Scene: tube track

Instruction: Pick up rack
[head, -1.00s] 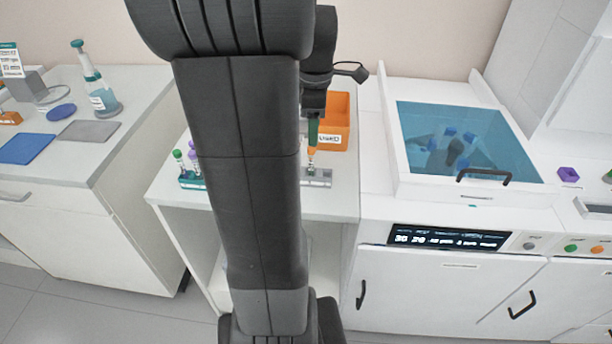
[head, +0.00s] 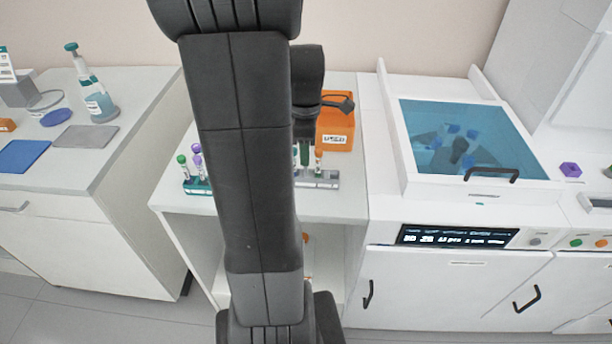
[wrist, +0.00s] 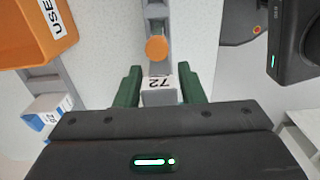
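A grey rack (head: 322,184) stands on the white counter, holding a tube with an orange cap (head: 318,154). It also shows in the wrist view (wrist: 154,12), with the orange cap and a white label reading 72. My gripper's green fingers (wrist: 160,78) lie on either side of the labelled part, spread apart; whether they touch it I cannot tell. In the head view, my gripper (head: 303,155) is low at the rack's left end, partly hidden by my arm. A second, teal rack (head: 197,187) with green- and purple-capped tubes stands to the left.
An orange bin (head: 336,132) stands close behind the grey rack. To the right is a machine with a blue see-through lid (head: 470,140) and black handle. A left bench holds a flask (head: 97,100) and flat pads. My arm blocks the counter's middle.

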